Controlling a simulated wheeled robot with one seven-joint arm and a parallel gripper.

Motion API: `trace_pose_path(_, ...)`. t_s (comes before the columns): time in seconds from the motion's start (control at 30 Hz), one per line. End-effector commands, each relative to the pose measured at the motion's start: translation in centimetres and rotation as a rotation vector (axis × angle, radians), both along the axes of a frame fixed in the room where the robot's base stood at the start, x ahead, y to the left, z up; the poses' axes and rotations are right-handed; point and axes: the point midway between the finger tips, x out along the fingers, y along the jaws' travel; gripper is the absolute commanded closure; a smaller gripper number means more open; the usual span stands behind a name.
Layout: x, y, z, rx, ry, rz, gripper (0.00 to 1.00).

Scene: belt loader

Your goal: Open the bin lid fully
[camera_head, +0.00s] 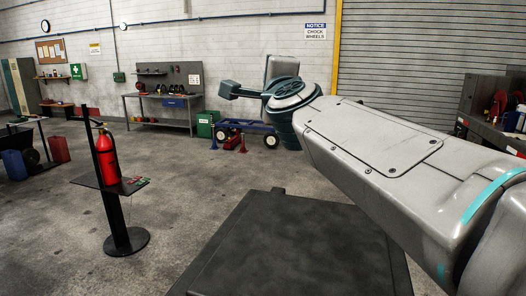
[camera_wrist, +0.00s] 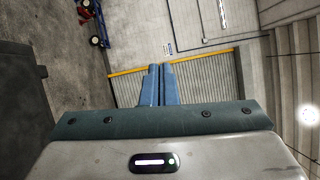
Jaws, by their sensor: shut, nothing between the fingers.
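My gripper (camera_wrist: 160,67) shows in the wrist view as two blue fingers lying side by side, shut and empty. They point toward a roller shutter and a yellow-edged frame, touching nothing. In the head view my arm reaches from the lower right toward the middle, and its far end hides part of what is behind. No bin lid can be made out clearly in either view. A green box (camera_head: 207,124) stands on the floor beside the workbench at the back; I cannot tell whether it is the bin.
A fire extinguisher (camera_head: 106,156) is on a black stand (camera_head: 124,242) at left. A blue-framed cart (camera_head: 246,126) and a workbench (camera_head: 160,97) stand at the back. A dark flat surface (camera_head: 290,255) lies in front. The floor between is mostly clear. A shutter (camera_head: 430,50) closes the back right.

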Motion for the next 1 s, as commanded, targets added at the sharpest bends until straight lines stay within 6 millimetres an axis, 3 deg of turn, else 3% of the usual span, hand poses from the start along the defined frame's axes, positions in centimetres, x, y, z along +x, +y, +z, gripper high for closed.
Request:
trace_pose_path(0.13,-2.6,-0.4,-8.8,-0.455,0.13,0.128,1.0)
trace_pose_path(0.27,-6.3,-2.2,-17.8,-0.818,0.291,0.268,1.0)
trace_pose_path(0.4,-11.5,-5.4,-26.7,-1.127,0.483,0.434,1.0)
trace_pose_path(0.5,-15.7,-8.1,-32.0,-1.3,0.62,0.559,1.0)
trace_pose_path(0.6,-19.5,-10.5,-35.8,-1.424,0.739,0.672,1.0)
trace_pose_path(0.77,-23.6,-12.9,-39.1,-1.532,0.863,0.795,1.0)
trace_pose_path(0.87,-24.6,-13.5,-39.8,-1.556,0.892,0.826,0.72)
trace_pose_path(0.9,-24.7,-13.6,-39.9,-1.561,0.897,0.831,0.67)
trace_pose_path(1.0,-24.8,-13.6,-39.9,-1.562,0.898,0.832,0.67)
